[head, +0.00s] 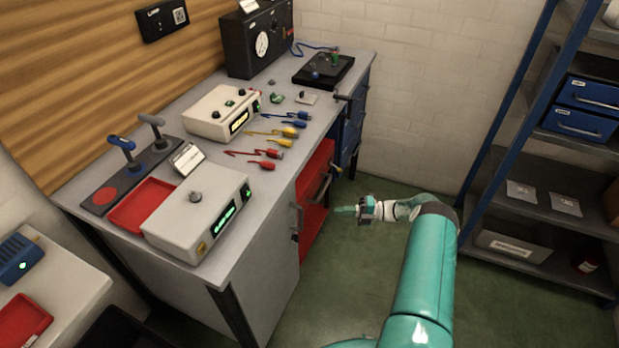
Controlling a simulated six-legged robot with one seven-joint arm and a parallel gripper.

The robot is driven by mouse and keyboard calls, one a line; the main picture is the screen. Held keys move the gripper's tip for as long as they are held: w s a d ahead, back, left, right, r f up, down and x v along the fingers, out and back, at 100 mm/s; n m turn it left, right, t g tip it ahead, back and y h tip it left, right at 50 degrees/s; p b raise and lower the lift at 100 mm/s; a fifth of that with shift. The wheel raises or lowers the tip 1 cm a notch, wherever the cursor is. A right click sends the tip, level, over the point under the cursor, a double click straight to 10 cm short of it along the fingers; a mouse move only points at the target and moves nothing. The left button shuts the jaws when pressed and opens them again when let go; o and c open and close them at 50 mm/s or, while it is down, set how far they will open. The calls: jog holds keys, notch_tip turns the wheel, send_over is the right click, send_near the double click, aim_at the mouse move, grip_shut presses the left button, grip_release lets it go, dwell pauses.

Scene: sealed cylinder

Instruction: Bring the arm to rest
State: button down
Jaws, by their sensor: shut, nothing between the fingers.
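My gripper (346,211) is at the end of my teal arm in the head view, over the green floor in front of the workbench. It is small in the picture, and its fingers are together with nothing held. My arm reaches up and away from the bottom of the picture.
The workbench (262,205) holds grey instrument boxes, coloured leads and a black gauge box (257,38). A blue-framed shelf (530,212) with blue bins stands at the right. Green floor (385,260) lies free between them. A side table (62,285) is at lower left.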

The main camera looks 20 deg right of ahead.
jog(key=shift+r, duration=0.1)
jog(key=a+r+n+g+h, duration=0.3)
jog(key=a+r+n, duration=0.3)
jog(key=r, duration=0.5)
jog(key=a+r+n+g+h, duration=0.3)
jog(key=a+r+n, duration=0.2)
jog(key=r+n, duration=0.45)
jog(key=s+a+r+n+h, duration=0.3)
jog(key=s+r+n, duration=0.1)
jog(key=r, duration=0.4)
jog(key=s+a+r+n+h, duration=0.2)
jog(key=s+a+r+n, duration=0.25)
jog(key=r, duration=0.25)
jog(key=s+a+r+n+t+h, duration=0.1)
jog(key=s+r+n+t+h, duration=0.1)
jog(key=s+n, duration=0.6)
jog(key=s+a+r+n+t+h, duration=0.1)
jog(key=s+r+n+t+h, duration=0.2)
jog(key=s, duration=1.2)
notch_tip(320, 180, up, 3)
jog(key=n, duration=0.5)
jog(key=shift+a+h, duration=0.3)
jog(key=shift+h, duration=0.1)
jog(key=c, duration=2.1)
grip_release()
jog(key=shift+r, duration=0.1)
